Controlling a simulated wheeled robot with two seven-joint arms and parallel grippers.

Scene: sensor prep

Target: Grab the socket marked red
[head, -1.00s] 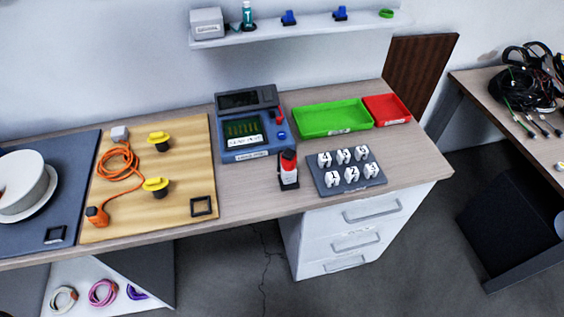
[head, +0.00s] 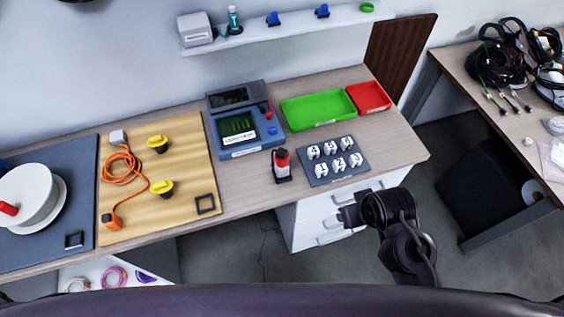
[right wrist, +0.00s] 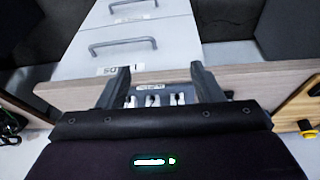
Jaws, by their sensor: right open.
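Several white sockets (head: 321,170) with dark markings stand in two rows on a dark grey holder (head: 364,171) on the bench. I cannot make out a red mark on any of them. Some sockets (right wrist: 155,101) and the holder's label show between the fingers in the right wrist view. My right gripper (right wrist: 162,84) is open and empty. In the head view the right gripper (head: 345,214) is in front of the bench edge, near the drawers, apart from the holder. My left gripper is not in view.
A red-topped device (head: 282,165) stands just left of the holder. Behind are a blue tester (head: 243,134), a green tray (head: 317,109) and a red tray (head: 369,97). A wooden board (head: 140,215) lies left. White drawers (head: 305,228) are under the bench.

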